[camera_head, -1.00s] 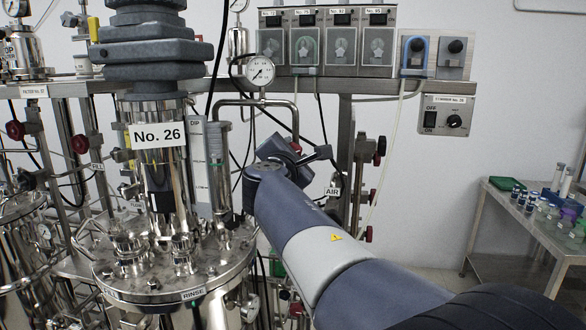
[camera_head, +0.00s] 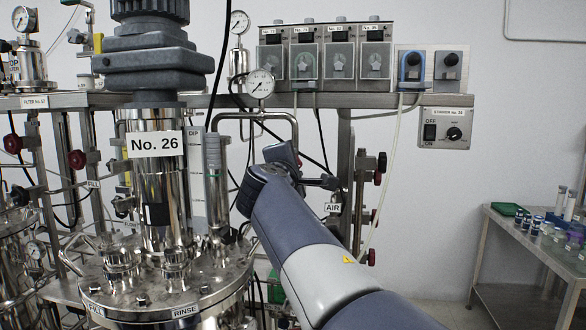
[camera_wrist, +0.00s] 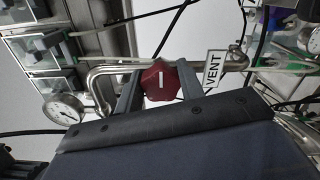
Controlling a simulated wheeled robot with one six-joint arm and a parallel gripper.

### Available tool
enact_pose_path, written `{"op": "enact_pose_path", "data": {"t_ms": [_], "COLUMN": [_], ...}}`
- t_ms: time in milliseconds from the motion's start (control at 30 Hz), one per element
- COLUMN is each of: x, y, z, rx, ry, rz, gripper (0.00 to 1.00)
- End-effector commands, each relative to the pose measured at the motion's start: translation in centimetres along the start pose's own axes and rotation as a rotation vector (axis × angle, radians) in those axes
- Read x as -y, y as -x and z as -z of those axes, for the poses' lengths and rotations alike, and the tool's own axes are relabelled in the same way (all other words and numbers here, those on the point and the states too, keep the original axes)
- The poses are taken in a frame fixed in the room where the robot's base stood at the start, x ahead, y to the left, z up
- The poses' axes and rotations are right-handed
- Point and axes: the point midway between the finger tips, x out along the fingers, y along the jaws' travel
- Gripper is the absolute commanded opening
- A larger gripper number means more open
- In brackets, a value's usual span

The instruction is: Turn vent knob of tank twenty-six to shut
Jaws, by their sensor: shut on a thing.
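The vent knob (camera_wrist: 160,81) is dark red with a white bar mark, and shows in the wrist view on a bent steel pipe beside a VENT label (camera_wrist: 214,68). My gripper (camera_wrist: 158,88) is shut on the knob, with one grey finger on each side of it.
A pressure gauge (camera_head: 261,84) sits above the bent pipe. A shelf rail (camera_head: 300,101) carries several pump units, and a stirrer box (camera_head: 447,121) hangs at its right. A side table (camera_head: 497,235) with small vessels stands at the right; open floor lies before it.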

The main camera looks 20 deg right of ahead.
Motion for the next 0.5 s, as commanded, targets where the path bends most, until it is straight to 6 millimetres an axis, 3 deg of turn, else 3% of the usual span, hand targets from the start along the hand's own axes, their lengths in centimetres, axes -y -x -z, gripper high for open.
{"op": "enact_pose_path", "data": {"t_ms": [267,300,500], "x": [0.06,0.07,0.04], "y": [-0.02,-0.02,-0.01], "z": [-0.03,-0.03,-0.03], "rx": [0.001,0.001,0.001], "ry": [-0.004,-0.004,-0.002], "rz": [0.002,0.002,0.001], "gripper": [0.14,0.37,0.54]}}
